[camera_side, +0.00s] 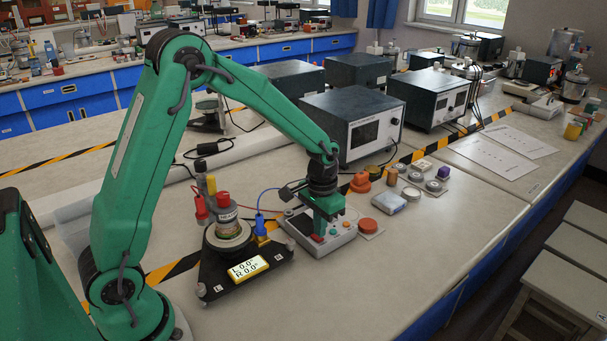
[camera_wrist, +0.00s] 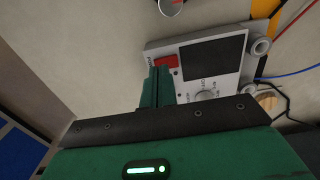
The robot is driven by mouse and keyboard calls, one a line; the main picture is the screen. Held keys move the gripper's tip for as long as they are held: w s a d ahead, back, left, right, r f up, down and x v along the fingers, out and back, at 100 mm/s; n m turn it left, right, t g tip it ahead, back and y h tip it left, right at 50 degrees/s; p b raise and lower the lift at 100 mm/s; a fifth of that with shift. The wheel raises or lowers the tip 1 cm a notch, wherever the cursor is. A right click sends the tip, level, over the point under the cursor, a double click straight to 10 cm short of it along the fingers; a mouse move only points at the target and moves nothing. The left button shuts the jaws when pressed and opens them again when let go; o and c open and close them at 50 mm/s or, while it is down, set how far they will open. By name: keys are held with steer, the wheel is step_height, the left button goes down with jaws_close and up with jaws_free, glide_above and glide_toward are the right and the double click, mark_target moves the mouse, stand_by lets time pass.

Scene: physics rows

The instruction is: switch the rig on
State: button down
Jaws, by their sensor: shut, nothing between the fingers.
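The grey control box (camera_side: 345,236) stands on the bench under my gripper (camera_side: 321,230). In the wrist view the box (camera_wrist: 233,84) shows a red switch (camera_wrist: 166,61), a dark screen (camera_wrist: 212,57) and a round dial (camera_wrist: 206,95). My gripper (camera_wrist: 158,73) is shut and empty, its fingertips pointing down right beside the red switch. I cannot tell whether they touch it. The screen looks blank. Left of the box is a black triangular base (camera_side: 222,280) with a round stacked column and a yellow display (camera_side: 248,269) reading L 0.0, R 0.0.
A red round button (camera_side: 368,225) lies right of the box. Several small pots and weights (camera_side: 414,178) stand behind it. Large instruments (camera_side: 352,122) line the back. The bench front is clear.

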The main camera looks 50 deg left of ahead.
mark_target(318, 240)
steer(key=shift+f, duration=0.65)
stand_by(0.6)
steer(key=shift+r, duration=3.55)
steer(key=s+r+t, duration=0.2)
steer(key=s+r, duration=0.4)
steer(key=s, duration=0.4)
steer(key=s+r+t, duration=0.3)
steer(key=s+r, duration=0.3)
steer(key=s, duration=0.4)
steer(key=shift+s+d+r+t, duration=0.3)
steer(key=shift+s+d+r, duration=0.1)
steer(key=shift+d, duration=0.05)
steer(key=c, duration=2.1)
jaws_free()
